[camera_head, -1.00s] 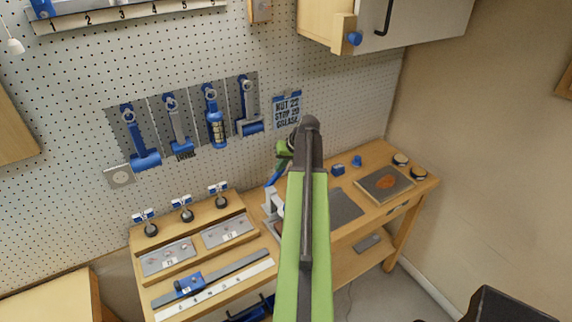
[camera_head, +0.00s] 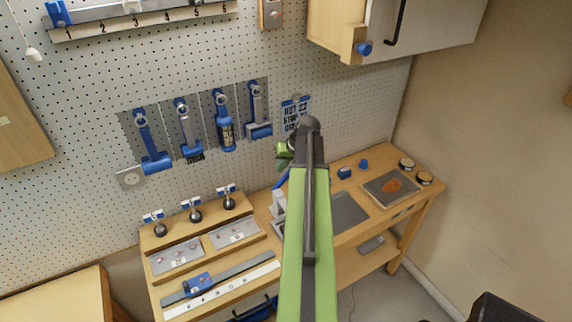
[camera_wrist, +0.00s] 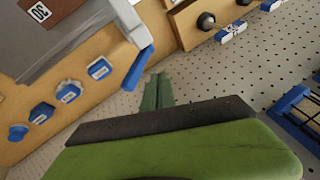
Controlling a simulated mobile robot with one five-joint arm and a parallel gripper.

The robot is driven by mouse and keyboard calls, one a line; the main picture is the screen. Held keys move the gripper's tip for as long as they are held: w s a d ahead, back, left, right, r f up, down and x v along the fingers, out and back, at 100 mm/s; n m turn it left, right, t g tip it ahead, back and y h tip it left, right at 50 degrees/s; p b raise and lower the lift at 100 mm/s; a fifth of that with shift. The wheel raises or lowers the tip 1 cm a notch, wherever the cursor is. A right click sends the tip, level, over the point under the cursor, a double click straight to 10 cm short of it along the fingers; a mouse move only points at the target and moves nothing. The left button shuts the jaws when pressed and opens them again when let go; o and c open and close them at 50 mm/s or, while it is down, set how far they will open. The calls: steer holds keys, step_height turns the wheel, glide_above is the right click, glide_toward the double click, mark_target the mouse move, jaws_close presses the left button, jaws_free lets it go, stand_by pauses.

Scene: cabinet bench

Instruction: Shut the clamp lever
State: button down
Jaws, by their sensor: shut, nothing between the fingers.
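The clamp's lever, a blue bar (camera_head: 282,180), rises at a slant from the pale grey clamp (camera_head: 278,204) on the bench, just left of my arm. In the wrist view the blue lever (camera_wrist: 138,68) sticks out beside the grey clamp body (camera_wrist: 128,20). My gripper (camera_wrist: 157,92) shows there as two green fingers, shut and empty, close to the right of the lever's end. I cannot tell whether they touch. In the head view my gripper (camera_head: 284,153) is mostly hidden behind my arm, above the lever.
Black knobs (camera_head: 195,215) stand on the bench at left. Blue tools (camera_head: 222,125) hang on the pegboard (camera_head: 90,90) behind. A cabinet (camera_head: 410,25) hangs upper right.

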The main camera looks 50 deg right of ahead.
steer(key=d+p+v, duration=0.1)
steer(key=p+v, duration=0.5)
steer(key=v, duration=0.3)
steer(key=shift+s, duration=0.3)
steer(key=shift+d, duration=0.1)
steer(key=shift+r, duration=0.1)
